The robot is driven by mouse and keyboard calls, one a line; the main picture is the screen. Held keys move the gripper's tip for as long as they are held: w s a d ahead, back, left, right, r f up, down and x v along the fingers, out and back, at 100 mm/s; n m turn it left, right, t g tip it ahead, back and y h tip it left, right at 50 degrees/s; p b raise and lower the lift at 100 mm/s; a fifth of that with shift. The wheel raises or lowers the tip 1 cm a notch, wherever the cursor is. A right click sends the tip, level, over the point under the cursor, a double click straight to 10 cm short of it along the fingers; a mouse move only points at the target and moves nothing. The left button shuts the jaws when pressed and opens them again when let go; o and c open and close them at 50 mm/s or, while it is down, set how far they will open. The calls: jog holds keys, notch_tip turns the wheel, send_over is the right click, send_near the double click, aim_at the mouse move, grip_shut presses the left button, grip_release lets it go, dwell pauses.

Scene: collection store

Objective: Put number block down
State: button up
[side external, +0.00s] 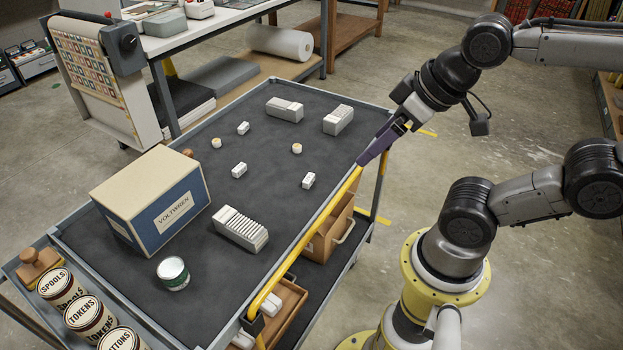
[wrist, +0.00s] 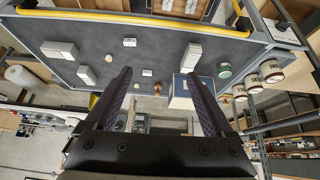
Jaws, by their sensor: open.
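Three small white blocks lie apart on the dark mat of the cart top: one at the back (side external: 243,128), one in the middle (side external: 239,170) and one nearer the yellow rail (side external: 309,180). Any numbers on them are too small to read, so I cannot tell which is the number block. Two small white blocks also show in the wrist view, one higher up (wrist: 129,42) and one lower down (wrist: 147,73). My gripper (wrist: 156,74) is open and empty, with its purple fingers apart. In the side view it hangs by the cart's right edge, away from the blocks.
A blue and cream box (side external: 152,205), a ribbed white block (side external: 240,229), a green tin (side external: 173,273), two larger white blocks (side external: 285,109) (side external: 338,120) and two small round pieces (side external: 216,143) (side external: 297,148) stand on the mat. A yellow rail (side external: 318,227) edges the cart. Bare mat lies between them.

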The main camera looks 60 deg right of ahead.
jog(key=w+d+r+n+t+h, duration=0.1)
jog(key=w+r+n+t, duration=0.15)
jog(key=w, duration=0.25)
jog(key=w+d+r+n+t, duration=0.1)
jog(key=w+r+t, duration=0.2)
jog(key=w, duration=0.3)
jog(key=n+t+y, duration=0.2)
jog(key=n+y, duration=0.1)
jog(key=n, duration=0.1)
send_over(311, 178)
jog(key=w+a, duration=0.1)
jog(key=a, duration=0.3)
notch_tip(311, 178, down, 13)
jog(key=s+d+f+m, duration=0.2)
jog(key=s+f+m, duration=0.15)
jog(key=f, duration=0.35)
jog(key=s+d+f+m, duration=0.3)
jog(key=s+f, duration=0.2)
jog(key=f, duration=0.3)
jog(key=shift+x, duration=3.6)
jog(key=shift+s, duration=0.1)
grip_shut()
